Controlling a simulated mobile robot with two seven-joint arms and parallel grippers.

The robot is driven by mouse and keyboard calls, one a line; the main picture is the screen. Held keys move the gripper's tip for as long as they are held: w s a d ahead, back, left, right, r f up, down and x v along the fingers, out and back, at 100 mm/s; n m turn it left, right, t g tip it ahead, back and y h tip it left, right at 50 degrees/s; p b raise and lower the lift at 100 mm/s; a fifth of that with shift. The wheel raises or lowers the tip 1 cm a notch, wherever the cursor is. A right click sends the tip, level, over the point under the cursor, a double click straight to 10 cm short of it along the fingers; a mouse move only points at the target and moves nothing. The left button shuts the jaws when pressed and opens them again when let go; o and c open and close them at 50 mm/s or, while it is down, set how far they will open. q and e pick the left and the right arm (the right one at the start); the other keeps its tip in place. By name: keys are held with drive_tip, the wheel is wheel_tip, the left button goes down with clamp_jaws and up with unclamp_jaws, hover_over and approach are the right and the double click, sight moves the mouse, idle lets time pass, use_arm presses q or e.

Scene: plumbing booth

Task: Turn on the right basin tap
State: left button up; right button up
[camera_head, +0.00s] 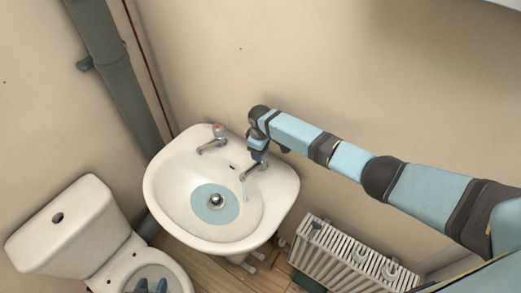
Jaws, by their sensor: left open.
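The white basin (173,190) has two chrome taps. The left tap (213,143) has a red-marked top. The right tap (250,171) shows its spout; its top is hidden by my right gripper (258,153), which is over it from above. Whether the fingers touch or grip the tap top cannot be seen. A thin pale streak, like running water, shows below the right spout. A pale blue disc of water surrounds the drain (216,201). My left gripper (151,287) shows two separate fingertips at the bottom edge, in front of the toilet bowl; it is open and empty.
A white toilet (75,225) stands left of the basin. A white radiator (345,256) is low on the right. A grey pipe (112,75) runs down the wall at the left. The wall above the basin is clear.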

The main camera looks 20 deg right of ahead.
drive_tip(key=shift+n, duration=1.7)
drive_tip(key=shift+s+n, duration=0.1)
drive_tip(key=shift+n, duration=1)
drive_tip(key=o, duration=0.9)
drive_tip(key=shift+r, duration=0.1)
